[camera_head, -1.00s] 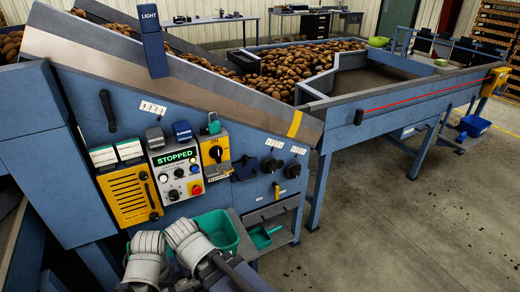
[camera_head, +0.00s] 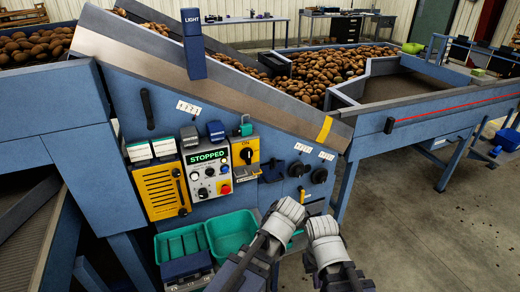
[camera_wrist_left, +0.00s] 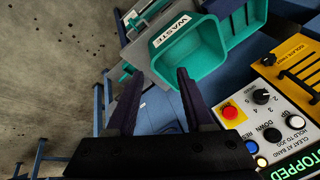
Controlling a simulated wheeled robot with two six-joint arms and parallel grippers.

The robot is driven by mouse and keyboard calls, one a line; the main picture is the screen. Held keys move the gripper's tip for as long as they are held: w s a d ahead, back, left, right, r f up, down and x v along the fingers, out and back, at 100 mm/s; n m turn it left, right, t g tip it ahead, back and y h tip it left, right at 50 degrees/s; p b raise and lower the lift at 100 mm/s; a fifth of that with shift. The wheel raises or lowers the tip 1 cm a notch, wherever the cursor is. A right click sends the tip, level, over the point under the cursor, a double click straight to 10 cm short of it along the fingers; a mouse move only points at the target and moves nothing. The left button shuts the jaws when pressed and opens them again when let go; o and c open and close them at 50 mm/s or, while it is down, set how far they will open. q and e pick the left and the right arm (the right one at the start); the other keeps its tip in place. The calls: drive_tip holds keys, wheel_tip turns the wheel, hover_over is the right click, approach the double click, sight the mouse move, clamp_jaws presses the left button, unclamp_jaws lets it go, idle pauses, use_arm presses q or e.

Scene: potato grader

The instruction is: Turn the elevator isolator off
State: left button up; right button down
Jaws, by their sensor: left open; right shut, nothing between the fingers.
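The elevator isolator is most likely the yellow plate with a black rotary knob (camera_head: 246,153) on the blue machine side. "ON" is lettered above the knob. Beside it, the control panel (camera_head: 208,175) reads STOPPED and carries a red button on yellow (camera_head: 225,188); that button also shows in the left wrist view (camera_wrist_left: 230,112). My left gripper (camera_wrist_left: 157,75) is open and empty, with the green WASTE tray (camera_wrist_left: 190,55) beyond its fingers. My right gripper (camera_head: 322,228) is shut and empty, below and right of the isolator; its fingertips are mostly hidden by the wrist.
Two black knobs (camera_head: 308,172) sit right of the isolator. Green trays (camera_head: 232,232) stand below the control panel. A yellow slotted cover (camera_head: 160,191) is at the left. Potatoes (camera_head: 330,65) fill the hopper behind.

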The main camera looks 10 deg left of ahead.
use_arm(q)
drive_tip(key=w+a+r+n+t+y+p, duration=0.2)
drive_tip(key=w+a+r+n+t, duration=0.25)
drive_tip(key=w+r, duration=0.5)
drive_tip(key=n+t+y+p, duration=0.1)
drive_tip(key=n+t+y, duration=0.1)
drive_tip(key=t, duration=0.2)
approach(249, 152)
drive_tip(key=w, duration=0.2)
drive_tip(key=shift+g, duration=0.25)
drive_tip(key=b+x, duration=0.1)
drive_tip(key=x, duration=0.4)
drive_tip(key=b+x, duration=0.1)
drive_tip(key=x, duration=0.2)
drive_tip(key=shift+s+a+f+b, duration=0.15)
drive_tip(key=shift+s+a+b, duration=0.15)
drive_tip(key=shift+a, duration=0.1)
use_arm(e)
drive_tip(key=shift+r, duration=0.7)
use_arm(q)
clamp_jaws()
